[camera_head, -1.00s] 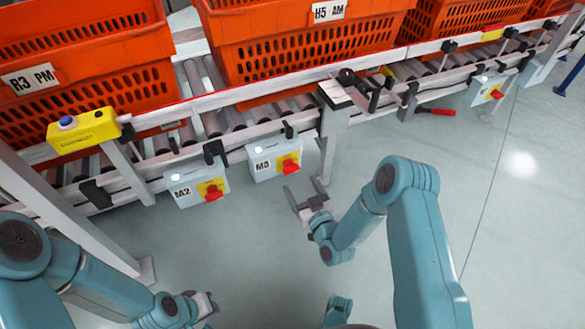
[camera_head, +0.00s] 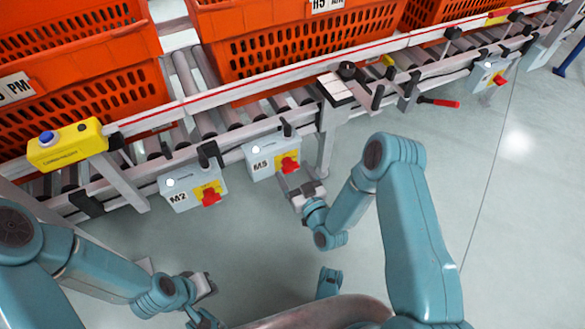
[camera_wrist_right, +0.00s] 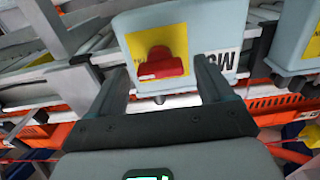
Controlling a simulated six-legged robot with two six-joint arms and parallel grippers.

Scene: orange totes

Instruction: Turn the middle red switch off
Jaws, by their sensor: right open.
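The middle red switch (camera_head: 290,165) sits on a yellow plate on a grey box (camera_head: 262,164) with a white label starting with M, below the conveyor. My right gripper (camera_head: 299,180) is open just in front of it. In the right wrist view the red switch (camera_wrist_right: 160,64) shows between the two spread fingers of my right gripper (camera_wrist_right: 163,75), a little beyond them. I cannot tell whether either finger touches it. My left gripper (camera_head: 205,287) is low at the left, away from the boxes; its jaw opening is unclear.
Another grey box labelled M2 (camera_head: 180,192) with a red switch (camera_head: 211,196) hangs close to the left. A third switch box (camera_head: 489,76) is far right. Orange totes (camera_head: 300,45) stand on the roller conveyor above. A conveyor leg (camera_head: 327,140) is right of the middle box.

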